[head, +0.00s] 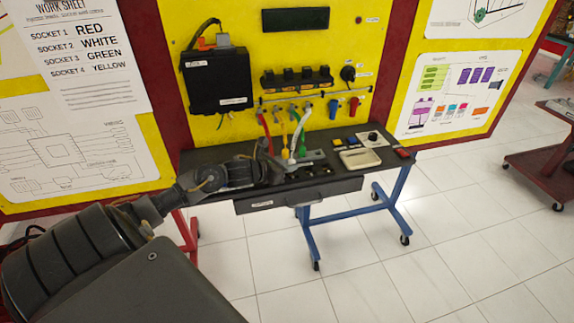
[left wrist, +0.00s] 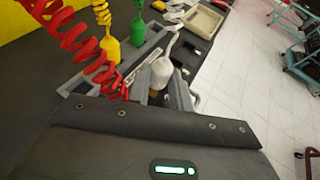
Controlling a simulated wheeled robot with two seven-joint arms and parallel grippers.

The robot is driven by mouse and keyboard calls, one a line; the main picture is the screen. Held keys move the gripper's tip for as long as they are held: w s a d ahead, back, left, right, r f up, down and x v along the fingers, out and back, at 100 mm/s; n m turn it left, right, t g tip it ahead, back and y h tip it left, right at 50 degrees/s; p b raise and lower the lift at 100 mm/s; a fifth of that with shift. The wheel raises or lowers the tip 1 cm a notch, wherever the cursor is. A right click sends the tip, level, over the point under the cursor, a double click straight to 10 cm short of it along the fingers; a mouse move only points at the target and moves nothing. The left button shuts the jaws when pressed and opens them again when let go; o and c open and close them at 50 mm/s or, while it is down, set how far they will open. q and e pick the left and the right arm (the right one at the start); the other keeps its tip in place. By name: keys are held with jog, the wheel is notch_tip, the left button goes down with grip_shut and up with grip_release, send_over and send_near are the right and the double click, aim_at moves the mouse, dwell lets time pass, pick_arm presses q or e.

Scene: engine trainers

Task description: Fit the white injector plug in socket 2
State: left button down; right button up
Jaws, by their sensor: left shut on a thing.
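The white injector plug (left wrist: 162,72) is between the fingers of my left gripper (left wrist: 165,92) in the left wrist view, with its white cable rising from its top. In the head view my left gripper (head: 284,173) is over the dark bench, shut on the plug, and the white cable (head: 300,130) runs up to the yellow panel. The gripper and plug hide the socket beneath, so I cannot tell whether the plug is seated. A yellow plug (left wrist: 110,48) and a green plug (left wrist: 138,30) stand beyond it. My right gripper is not in view.
A red coiled cable (left wrist: 88,45) hangs close left of my left gripper. A beige tray (head: 360,159) lies on the bench's right part. A work sheet (head: 75,45) on the panel lists socket 2 as white. A black box (head: 217,82) is on the panel.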

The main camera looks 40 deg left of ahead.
pick_arm(q)
jog(key=shift+f+b, duration=0.35)
jog(key=c, duration=1.5)
grip_release()
jog(key=shift+s, duration=0.1)
jog(key=shift+r+p+v, duration=0.2)
jog(key=shift+p+v, duration=0.5)
jog(key=shift+v, duration=0.6)
jog(key=shift+s+a+r+p, duration=0.15)
jog(key=shift+s+r+p, duration=0.2)
jog(key=shift+s+r, duration=0.4)
jog(key=shift+f, duration=0.1)
notch_tip(320, 180, up, 4)
jog(key=shift+r+p, duration=0.1)
jog(key=shift+p, duration=1.1)
